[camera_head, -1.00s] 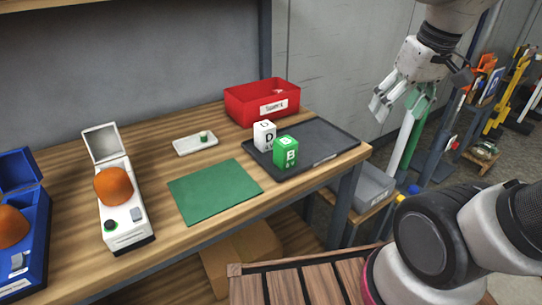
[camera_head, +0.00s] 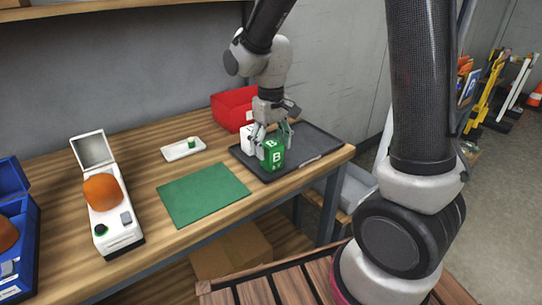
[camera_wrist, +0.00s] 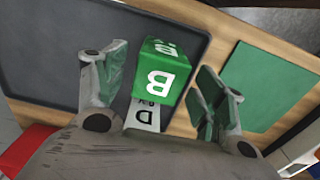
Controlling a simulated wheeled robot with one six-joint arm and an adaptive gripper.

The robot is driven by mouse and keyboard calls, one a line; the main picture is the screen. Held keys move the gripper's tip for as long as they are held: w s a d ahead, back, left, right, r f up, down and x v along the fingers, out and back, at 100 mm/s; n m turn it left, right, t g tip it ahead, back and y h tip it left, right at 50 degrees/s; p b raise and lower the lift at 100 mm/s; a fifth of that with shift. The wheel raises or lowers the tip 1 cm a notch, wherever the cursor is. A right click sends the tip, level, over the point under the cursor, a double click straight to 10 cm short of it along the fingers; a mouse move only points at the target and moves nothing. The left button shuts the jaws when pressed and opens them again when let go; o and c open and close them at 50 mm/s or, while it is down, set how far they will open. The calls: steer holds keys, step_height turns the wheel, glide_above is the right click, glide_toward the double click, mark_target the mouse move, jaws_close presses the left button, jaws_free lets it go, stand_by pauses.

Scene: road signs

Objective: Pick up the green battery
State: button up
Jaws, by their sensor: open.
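The green battery (camera_head: 272,154) is a block marked with a white B, standing on the dark tray (camera_head: 312,150). My gripper (camera_head: 271,143) is at the battery from above, its fingers spread. In the wrist view the green battery (camera_wrist: 164,74) lies between the two open fingers (camera_wrist: 160,82), with a gap on each side. A white battery (camera_head: 247,138) marked D stands directly beside the green one, partly hidden by my gripper in the head view. Its D face (camera_wrist: 144,115) shows below the green one in the wrist view.
A red bin (camera_head: 228,106) stands behind the tray. A green mat (camera_head: 203,194) lies to the left, with a small white tray (camera_head: 183,150) behind it. A white device with an orange dome (camera_head: 102,192) stands further left.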

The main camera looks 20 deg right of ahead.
step_height(320, 180, down, 2)
steer(key=shift+d, duration=0.1)
steer(key=shift+c, duration=0.4)
steer(key=c, duration=1.4)
steer(key=shift+o, duration=0.2)
steer(key=shift+r, duration=0.15)
step_height(320, 180, up, 10)
steer(key=shift+f, duration=0.1)
